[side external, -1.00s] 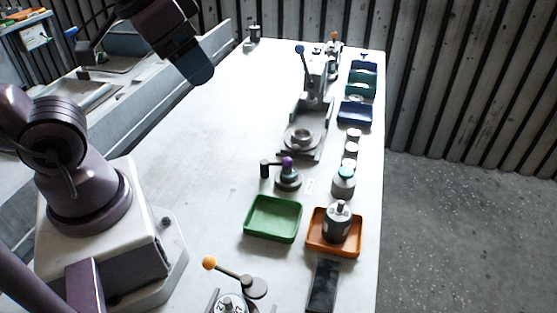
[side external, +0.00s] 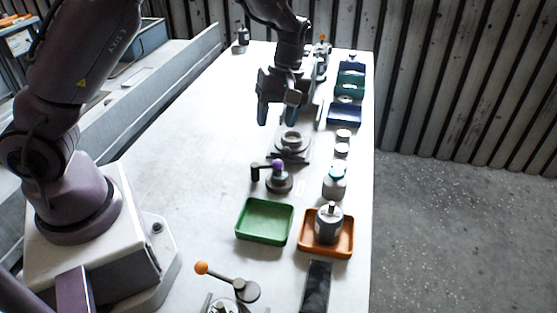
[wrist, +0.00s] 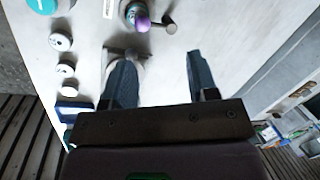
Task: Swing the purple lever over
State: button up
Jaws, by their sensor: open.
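The purple lever (side external: 277,166) is a dark arm with a purple knob on a round grey base, in the middle of the table in the side view. Its arm points left to a dark upright post or end piece (side external: 255,172). The purple knob also shows at the top of the wrist view (wrist: 141,20). My gripper (side external: 277,117) points down, open and empty, with its two blue-grey fingers apart. It hangs above the table, beyond the lever and near the grey press base. In the wrist view the fingers (wrist: 160,70) are apart with nothing between them.
A grey fixture with a ring (side external: 291,140) stands just beyond the lever. A green tray (side external: 264,241) and an orange tray (side external: 345,250) holding a grey cylinder (side external: 328,222) are nearer. A teal-topped jar (side external: 334,182) stands right. An orange-knobbed lever (side external: 202,268) is at the front. Table left is clear.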

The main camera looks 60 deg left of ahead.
aim_at(279, 161)
jog(key=f+n, duration=0.1)
jog(key=f, duration=0.3)
jog(key=f+n, duration=0.2)
jog(key=f, duration=0.2)
jog(key=f+n, duration=0.2)
jog(key=f, duration=0.2)
jog(key=shift+w+d, duration=0.15)
jog(key=shift+d, duration=0.05)
